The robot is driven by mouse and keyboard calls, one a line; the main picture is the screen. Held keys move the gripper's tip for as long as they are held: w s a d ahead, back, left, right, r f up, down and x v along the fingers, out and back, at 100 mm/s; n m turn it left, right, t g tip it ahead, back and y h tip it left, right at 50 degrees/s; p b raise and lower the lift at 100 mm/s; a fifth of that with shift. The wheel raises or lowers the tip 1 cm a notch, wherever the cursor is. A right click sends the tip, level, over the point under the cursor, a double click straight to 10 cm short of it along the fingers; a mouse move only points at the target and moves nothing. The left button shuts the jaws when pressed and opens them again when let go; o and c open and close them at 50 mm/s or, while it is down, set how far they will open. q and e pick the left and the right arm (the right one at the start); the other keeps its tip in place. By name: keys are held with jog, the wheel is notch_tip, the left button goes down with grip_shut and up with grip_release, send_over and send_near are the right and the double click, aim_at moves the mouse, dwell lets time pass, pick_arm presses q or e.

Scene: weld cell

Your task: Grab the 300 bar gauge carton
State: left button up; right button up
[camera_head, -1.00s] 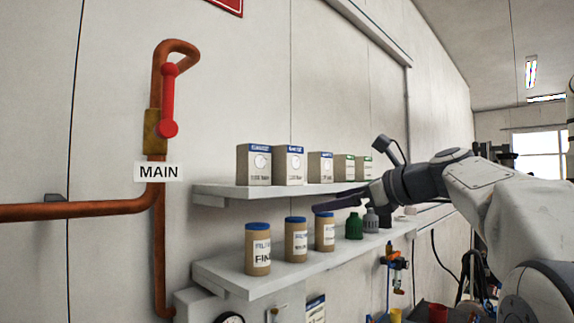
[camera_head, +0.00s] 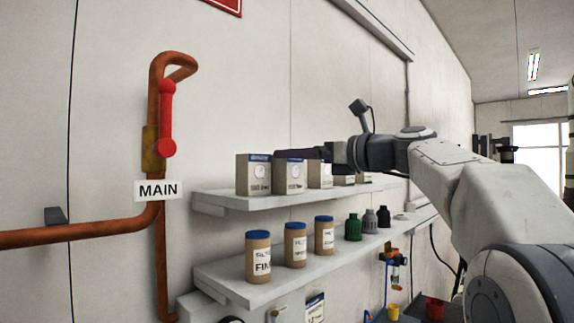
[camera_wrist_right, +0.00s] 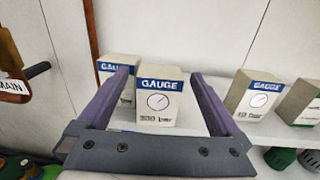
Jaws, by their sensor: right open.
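Several gauge cartons stand in a row on the upper shelf (camera_head: 215,200). The first blue-banded carton (camera_head: 254,176) is at the left end, the second (camera_head: 290,179) beside it, and a third (camera_head: 319,174) further right. Their bar figures are too small to read surely, so I cannot tell which is the 300 bar one. My right gripper (camera_head: 292,154) is open at carton-top height, partly over the row. In the right wrist view its fingers (camera_wrist_right: 160,75) lie either side of one GAUGE carton (camera_wrist_right: 158,103); contact is not visible. My left gripper is out of view.
Another carton (camera_wrist_right: 116,72) stands close behind the left finger, and one (camera_wrist_right: 252,96) stands right of the right finger with a gap. The lower shelf (camera_head: 225,280) holds brown filter canisters (camera_head: 296,245) and green and grey bottles (camera_head: 353,228). A red-handled copper pipe (camera_head: 158,230) is at left.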

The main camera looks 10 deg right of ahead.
jog(key=shift+w+a+f, duration=0.1)
jog(key=shift+w+a, duration=0.25)
jog(key=shift+w, duration=0.15)
jog(key=c, duration=1.4)
jog(key=shift+c, duration=0.2)
